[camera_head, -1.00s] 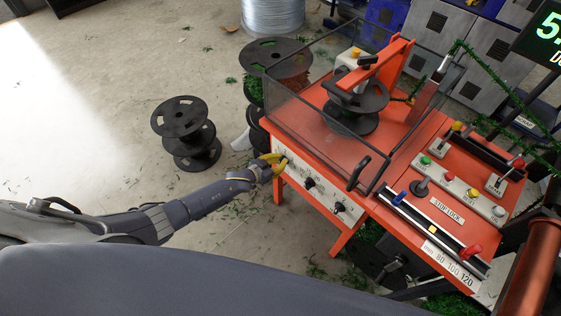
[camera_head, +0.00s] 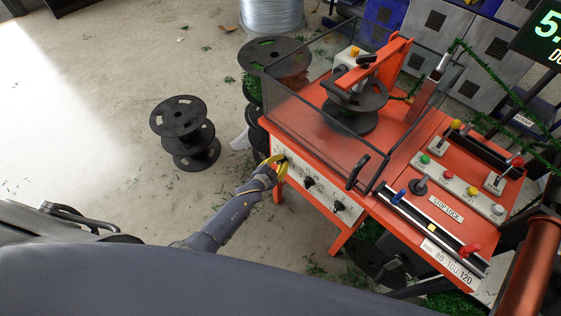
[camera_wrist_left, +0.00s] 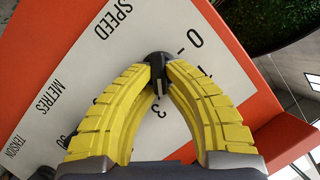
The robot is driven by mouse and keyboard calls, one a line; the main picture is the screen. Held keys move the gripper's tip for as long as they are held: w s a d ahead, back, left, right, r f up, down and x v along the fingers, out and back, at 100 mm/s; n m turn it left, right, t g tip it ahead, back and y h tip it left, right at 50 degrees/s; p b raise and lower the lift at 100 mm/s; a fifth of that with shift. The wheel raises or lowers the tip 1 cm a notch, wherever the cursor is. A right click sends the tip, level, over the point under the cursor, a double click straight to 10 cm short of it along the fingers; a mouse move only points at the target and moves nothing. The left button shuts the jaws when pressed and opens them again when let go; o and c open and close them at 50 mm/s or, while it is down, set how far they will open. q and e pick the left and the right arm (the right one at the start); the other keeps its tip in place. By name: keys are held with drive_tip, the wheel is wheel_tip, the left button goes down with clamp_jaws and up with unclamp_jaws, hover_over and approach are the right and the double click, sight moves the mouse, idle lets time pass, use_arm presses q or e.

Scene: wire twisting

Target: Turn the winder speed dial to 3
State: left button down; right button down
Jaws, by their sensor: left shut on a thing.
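The black speed dial (camera_wrist_left: 158,62) sits on the white front panel (camera_wrist_left: 75,85) below the word SPEED in the wrist view. My left gripper (camera_wrist_left: 158,75) has its yellow fingers closed on the dial from both sides. The printed figures 0, 1 and 3 show around it; the fingers hide part of the scale, and I cannot tell exactly which figure the dial points to. In the head view my left gripper (camera_head: 279,166) is at the left end of the orange winder's panel. My right gripper is not in view.
Two more black knobs, metres (camera_head: 309,181) and tension (camera_head: 338,205), are further right on the panel. A clear guard (camera_head: 320,125) with a handle rises above it. An empty black spool (camera_head: 186,130) stands on the floor left of the winder.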

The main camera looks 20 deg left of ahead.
use_arm(q)
drive_tip(key=shift+f+m+t, duration=0.1)
drive_tip(key=shift+m+t, duration=0.2)
drive_tip(key=shift+m, duration=0.1)
drive_tip(key=shift+y, duration=0.3)
drive_tip(key=c, duration=1.4)
unclamp_jaws()
drive_tip(key=shift+c, duration=0.2)
drive_tip(key=v, duration=1.2)
